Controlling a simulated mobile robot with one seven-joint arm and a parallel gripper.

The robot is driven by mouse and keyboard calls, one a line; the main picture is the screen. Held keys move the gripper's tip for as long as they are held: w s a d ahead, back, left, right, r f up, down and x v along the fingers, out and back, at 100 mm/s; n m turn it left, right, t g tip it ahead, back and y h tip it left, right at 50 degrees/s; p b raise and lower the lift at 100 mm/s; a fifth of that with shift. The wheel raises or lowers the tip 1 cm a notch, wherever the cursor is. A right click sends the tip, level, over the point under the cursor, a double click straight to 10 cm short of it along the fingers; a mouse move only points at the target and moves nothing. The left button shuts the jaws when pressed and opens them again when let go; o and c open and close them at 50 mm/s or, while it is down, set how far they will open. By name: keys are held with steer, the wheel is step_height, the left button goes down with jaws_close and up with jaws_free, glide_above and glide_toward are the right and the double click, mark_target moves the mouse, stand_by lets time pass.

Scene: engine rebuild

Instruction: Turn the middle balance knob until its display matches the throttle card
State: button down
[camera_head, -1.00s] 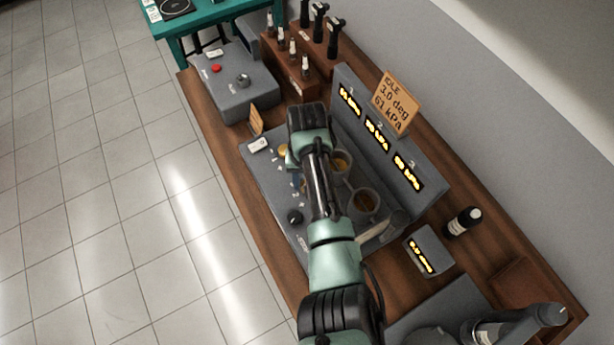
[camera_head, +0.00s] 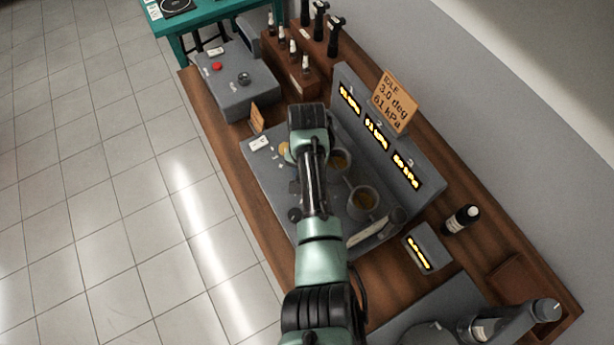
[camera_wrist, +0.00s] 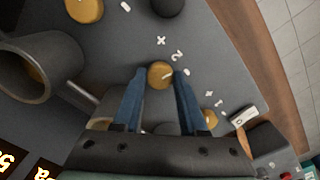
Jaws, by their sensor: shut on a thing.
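The middle balance knob, a small round brass knob (camera_wrist: 159,70), sits beside a white "2" in the wrist view. The two blue fingers of my gripper (camera_wrist: 160,82) are shut on it from either side. In the head view my wrist hides this knob. The middle display (camera_head: 376,134) glows yellow and appears to read 61 kPa. The throttle card (camera_head: 394,101), tan and standing behind the display panel, reads IDLE, 3.0 deg, 61 kPa.
The left display (camera_head: 349,99) and right display (camera_head: 407,170) flank the middle one. Another brass knob (camera_wrist: 84,9) and throttle cups (camera_head: 362,203) are close to my gripper. A dark bottle (camera_head: 461,219) and small readout box (camera_head: 431,247) stand to the right.

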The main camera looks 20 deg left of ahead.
steer(key=shift+c, duration=2.2)
jaws_free()
step_height(320, 180, up, 13)
steer(key=b, duration=0.2)
